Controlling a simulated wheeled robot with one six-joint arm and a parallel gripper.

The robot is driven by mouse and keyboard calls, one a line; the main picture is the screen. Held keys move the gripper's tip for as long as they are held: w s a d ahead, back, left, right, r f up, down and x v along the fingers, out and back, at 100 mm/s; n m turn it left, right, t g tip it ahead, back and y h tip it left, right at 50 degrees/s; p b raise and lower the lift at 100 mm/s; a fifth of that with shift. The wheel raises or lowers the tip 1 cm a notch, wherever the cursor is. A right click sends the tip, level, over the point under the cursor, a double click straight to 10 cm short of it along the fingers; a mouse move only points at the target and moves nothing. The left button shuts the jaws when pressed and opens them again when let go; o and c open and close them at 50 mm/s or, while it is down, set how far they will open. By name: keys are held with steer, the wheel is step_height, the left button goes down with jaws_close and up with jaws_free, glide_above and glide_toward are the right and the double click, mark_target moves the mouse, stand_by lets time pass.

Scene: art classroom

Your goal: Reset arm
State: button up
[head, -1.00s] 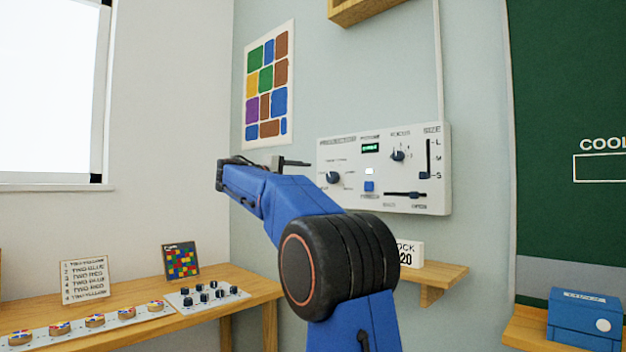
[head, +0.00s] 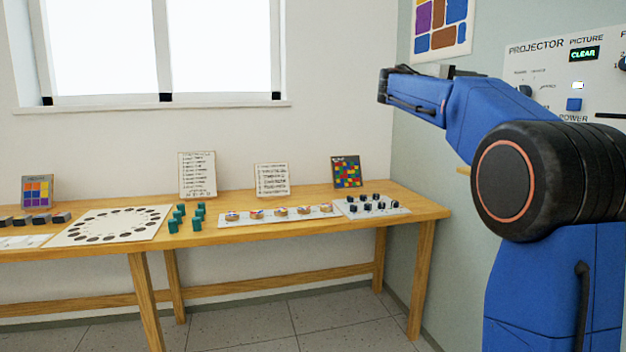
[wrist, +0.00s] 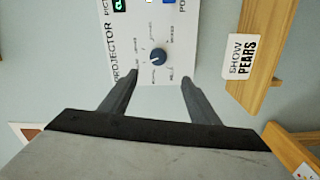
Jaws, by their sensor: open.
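My gripper (wrist: 160,85) is open and empty in the wrist view, its two dark fingers apart. The white projector panel (wrist: 118,58) lies beyond them, and its dark knob (wrist: 159,57) shows in the gap between the fingers. In the head view my blue arm stands at the right, its upper part reaching up and left. There the gripper (head: 455,70) shows only in part behind the arm, near the wall. The projector panel (head: 545,65) at the right edge is partly hidden by the arm. Its small screen reads CLEAR.
A long wooden table (head: 300,238) runs under the window, holding a white board with a ring of dark discs (head: 112,226), green blocks (head: 172,224), and a plate of small dark pegs (head: 372,206). A SHOW PEARS sign (wrist: 240,56) stands on a wooden shelf (wrist: 266,45). Floor below is clear.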

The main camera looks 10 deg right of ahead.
steer(key=s+a+f+t+y, duration=0.1)
steer(key=s+a+f+y, duration=0.5)
steer(key=f, duration=1.1)
steer(key=s+a+f+t+y, duration=0.1)
steer(key=s+a+f+y, duration=0.5)
steer(key=s+a+f, duration=0.8)
steer(key=s+a+f+n+t+y, duration=0.1)
steer(key=s+a+f+y, duration=0.5)
steer(key=s+f, duration=1.3)
steer(key=a+f, duration=0.1)
steer(key=a, duration=0.3)
steer(key=shift+s+a, duration=0.25)
steer(key=shift+a, duration=0.15)
steer(key=shift+f, duration=0.1)
